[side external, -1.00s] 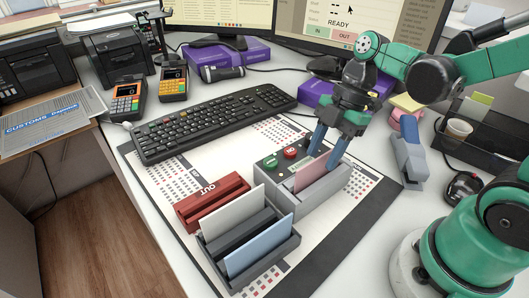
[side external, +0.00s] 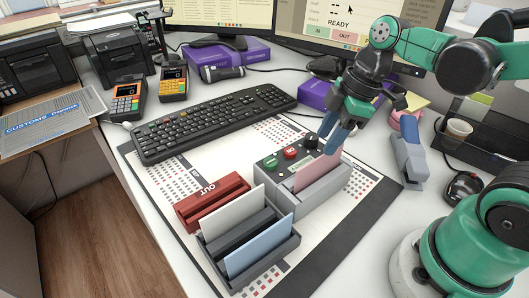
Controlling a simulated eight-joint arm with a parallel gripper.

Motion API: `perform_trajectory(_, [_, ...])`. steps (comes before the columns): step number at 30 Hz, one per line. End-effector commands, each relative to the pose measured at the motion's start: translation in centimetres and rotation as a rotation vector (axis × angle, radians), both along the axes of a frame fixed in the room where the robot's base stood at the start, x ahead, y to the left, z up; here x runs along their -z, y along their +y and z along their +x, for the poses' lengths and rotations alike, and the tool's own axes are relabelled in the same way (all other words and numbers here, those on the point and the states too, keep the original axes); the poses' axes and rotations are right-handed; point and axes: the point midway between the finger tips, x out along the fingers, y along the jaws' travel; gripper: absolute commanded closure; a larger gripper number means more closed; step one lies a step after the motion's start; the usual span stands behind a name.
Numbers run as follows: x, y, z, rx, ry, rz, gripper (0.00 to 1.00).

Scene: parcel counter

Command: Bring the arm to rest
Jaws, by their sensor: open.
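My gripper (side external: 333,135) is open, with blue fingers pointing down, above the grey box with buttons (side external: 325,193). In the picture the fingertips lie by the top of a pink card (side external: 317,172); I cannot tell the exact gap between them. The pink card stands in the slot of this grey box. A green button, a red button and a dark knob are on the box's panel. My green arm reaches in from the upper right.
A dark grey rack (side external: 248,246) holds a white card (side external: 232,216) and a blue card (side external: 259,247). The red OUT block (side external: 212,200) is beside it. The keyboard (side external: 214,122), monitor, stapler (side external: 408,160) and purple boxes surround the mat (side external: 160,170).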

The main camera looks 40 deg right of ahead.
Motion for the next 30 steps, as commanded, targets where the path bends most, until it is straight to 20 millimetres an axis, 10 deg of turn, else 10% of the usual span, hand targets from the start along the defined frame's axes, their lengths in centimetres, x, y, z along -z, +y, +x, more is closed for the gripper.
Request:
perform_trajectory(12, [-1.6, -0.5, 1.1, 0.828, -0.237, 0.134, 0.59])
perform_trajectory(30, [-2.0, -0.5, 1.4, 0.944, -0.277, 0.197, 0.59])
